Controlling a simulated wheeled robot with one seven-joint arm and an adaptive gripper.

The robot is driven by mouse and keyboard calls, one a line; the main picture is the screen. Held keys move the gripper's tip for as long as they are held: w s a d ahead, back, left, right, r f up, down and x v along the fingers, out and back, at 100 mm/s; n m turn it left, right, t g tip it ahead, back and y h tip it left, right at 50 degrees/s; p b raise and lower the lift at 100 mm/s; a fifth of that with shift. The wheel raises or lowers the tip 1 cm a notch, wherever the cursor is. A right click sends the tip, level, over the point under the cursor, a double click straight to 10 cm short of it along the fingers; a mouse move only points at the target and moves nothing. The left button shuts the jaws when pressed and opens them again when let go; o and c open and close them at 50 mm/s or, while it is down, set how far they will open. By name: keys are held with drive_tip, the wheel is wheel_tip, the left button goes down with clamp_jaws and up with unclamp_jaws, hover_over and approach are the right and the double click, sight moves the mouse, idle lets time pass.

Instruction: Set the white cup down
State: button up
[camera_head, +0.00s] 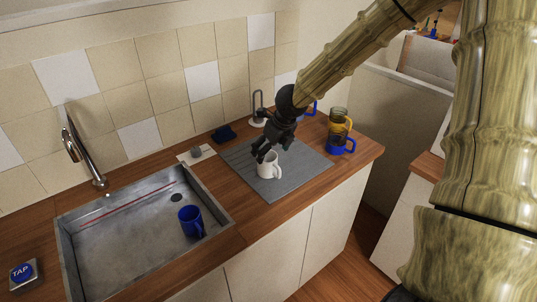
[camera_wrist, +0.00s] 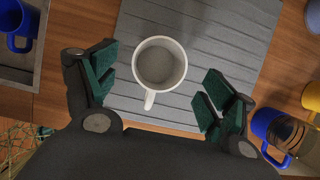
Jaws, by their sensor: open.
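The white cup (camera_head: 267,168) stands upright on the grey ridged mat (camera_head: 300,172) on the wooden counter. In the wrist view the white cup (camera_wrist: 160,64) is seen from above, and its handle points toward my gripper. My gripper (camera_head: 266,153) is just above and behind the cup in the head view. In the wrist view the green-padded fingers of my gripper (camera_wrist: 161,85) are spread wide, one on each side of the cup, with visible gaps. The cup's far side is partly hidden by my gripper in the head view.
A metal sink (camera_head: 100,262) with a blue cup (camera_head: 190,222) is at left. Blue and yellow cups (camera_head: 340,131) are stacked at the mat's right. A dark blue sponge-like object (camera_head: 224,134) and a stand (camera_head: 258,110) are behind the mat. The mat's front right is clear.

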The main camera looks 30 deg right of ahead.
drive_tip(key=shift+v, duration=2)
